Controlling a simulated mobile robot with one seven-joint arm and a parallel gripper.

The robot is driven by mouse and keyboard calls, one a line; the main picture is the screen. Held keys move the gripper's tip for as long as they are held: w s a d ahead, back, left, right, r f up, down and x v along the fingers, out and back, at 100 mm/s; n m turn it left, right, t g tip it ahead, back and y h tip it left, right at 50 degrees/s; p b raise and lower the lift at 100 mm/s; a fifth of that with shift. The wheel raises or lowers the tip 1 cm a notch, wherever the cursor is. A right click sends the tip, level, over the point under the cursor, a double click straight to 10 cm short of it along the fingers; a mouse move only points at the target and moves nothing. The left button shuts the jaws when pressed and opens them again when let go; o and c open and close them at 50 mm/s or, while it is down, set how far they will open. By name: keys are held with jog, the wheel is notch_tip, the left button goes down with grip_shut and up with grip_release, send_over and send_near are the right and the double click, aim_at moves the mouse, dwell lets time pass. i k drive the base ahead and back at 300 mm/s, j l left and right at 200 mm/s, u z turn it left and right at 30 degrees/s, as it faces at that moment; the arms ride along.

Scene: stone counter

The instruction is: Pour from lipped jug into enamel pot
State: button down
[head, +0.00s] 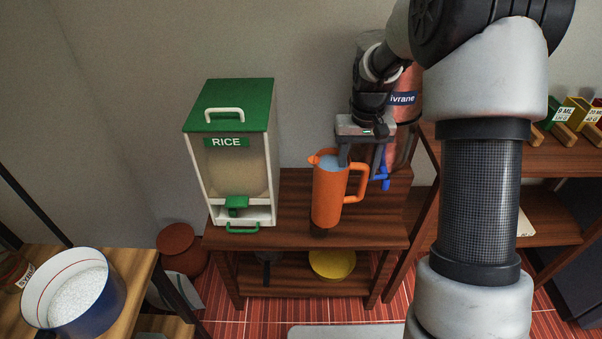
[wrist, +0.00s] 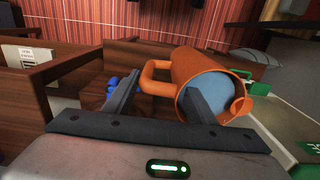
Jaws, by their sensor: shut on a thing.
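The orange lipped jug (head: 328,198) is upright above the front part of the small wooden table, its lip to the left and handle to the right. I cannot tell whether its base touches the wood. A blue-grey surface shows inside its mouth. It also shows in the wrist view (wrist: 190,66). My gripper (head: 362,163) is shut on the jug from above: one finger reaches into the mouth, the other is outside on the handle side. Both fingers show in the wrist view (wrist: 162,82). The enamel pot (head: 104,305), blue outside and white inside, stands at lower left, holding white grains.
A green-lidded rice dispenser (head: 228,150) stands left of the jug. A reddish container with a blue tap (head: 383,178) is behind my gripper. The pot's wooden stand (head: 135,290) is separated by a gap from the table (head: 285,215). A yellow bowl (head: 332,264) sits on the lower shelf.

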aim_at(77, 292)
jog(key=l+u, duration=0.15)
jog(key=u, duration=0.35)
jog(key=i+l+u, duration=0.1)
jog(key=u, duration=0.4)
jog(key=l+u, duration=0.25)
jog(key=u, duration=0.25)
jog(key=l+u, duration=0.15)
jog(key=u, duration=0.3)
jog(key=k+l+u, duration=0.1)
jog(key=u, duration=0.4)
jog(key=k+l+u, duration=0.1)
jog(key=u, duration=0.4)
jog(key=k+l+u, duration=0.1)
jog(key=u, duration=0.4)
jog(key=l, duration=0.1)
